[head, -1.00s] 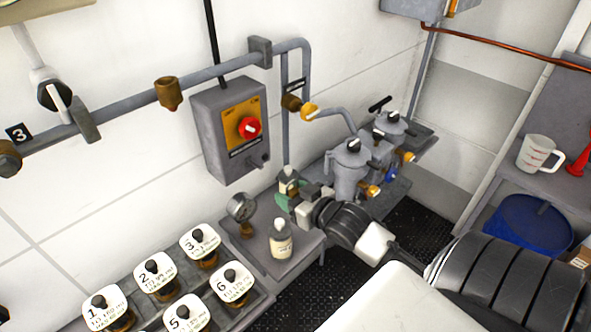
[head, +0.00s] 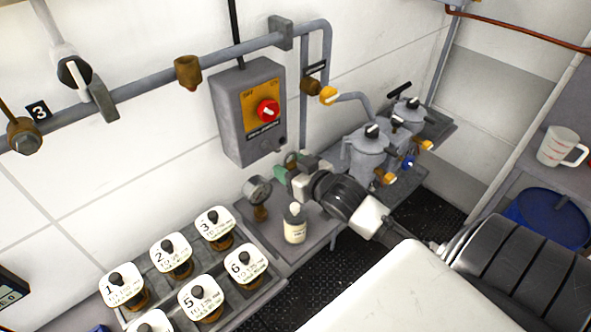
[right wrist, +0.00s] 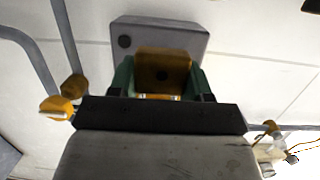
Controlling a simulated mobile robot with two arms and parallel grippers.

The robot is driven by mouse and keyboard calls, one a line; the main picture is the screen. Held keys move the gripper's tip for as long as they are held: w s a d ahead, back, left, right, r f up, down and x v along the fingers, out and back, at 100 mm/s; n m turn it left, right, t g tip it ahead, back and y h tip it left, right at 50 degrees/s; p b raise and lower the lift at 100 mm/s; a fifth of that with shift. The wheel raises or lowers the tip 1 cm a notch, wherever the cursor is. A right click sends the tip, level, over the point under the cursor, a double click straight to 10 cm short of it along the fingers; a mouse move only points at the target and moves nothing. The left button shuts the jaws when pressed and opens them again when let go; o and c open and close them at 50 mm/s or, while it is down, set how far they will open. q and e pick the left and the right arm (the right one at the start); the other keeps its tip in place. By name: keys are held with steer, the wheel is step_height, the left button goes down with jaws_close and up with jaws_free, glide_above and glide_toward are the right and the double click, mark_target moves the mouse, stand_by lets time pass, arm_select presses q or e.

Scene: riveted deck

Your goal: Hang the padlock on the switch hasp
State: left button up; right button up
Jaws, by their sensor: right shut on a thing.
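The switch box (head: 248,112) is a grey wall box with a yellow plate and a red rotary knob (head: 268,110). A small dark fitting (head: 279,142) sits low on its right side; I cannot make out the hasp clearly. My right gripper (head: 290,165) is just below and right of the box's lower corner, its green fingers towards the wall. In the right wrist view, the green fingers are shut on a brass block, the padlock (right wrist: 162,70), with the grey box (right wrist: 185,36) behind it. The padlock's shackle is hidden. Whether padlock and box touch I cannot tell. My left gripper is out of view.
A bottle (head: 295,224) and a pressure gauge (head: 258,190) stand on the bench below the gripper. Grey filter housings (head: 368,150) with yellow-handled valves are to the right. A grey pipe (head: 180,68) runs along the wall. Numbered valves (head: 170,254) fill the lower left.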

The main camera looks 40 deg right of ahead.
mark_target(266, 155)
steer(key=shift+b+x, duration=1.2)
steer(key=shift+x, duration=1.1)
steer(key=shift+w+f, duration=0.1)
steer(key=shift+w, duration=0.45)
steer(key=shift+w+a+f, duration=0.1)
steer(key=shift+f, duration=0.05)
steer(key=shift+f, duration=0.1)
steer(key=o, duration=1.1)
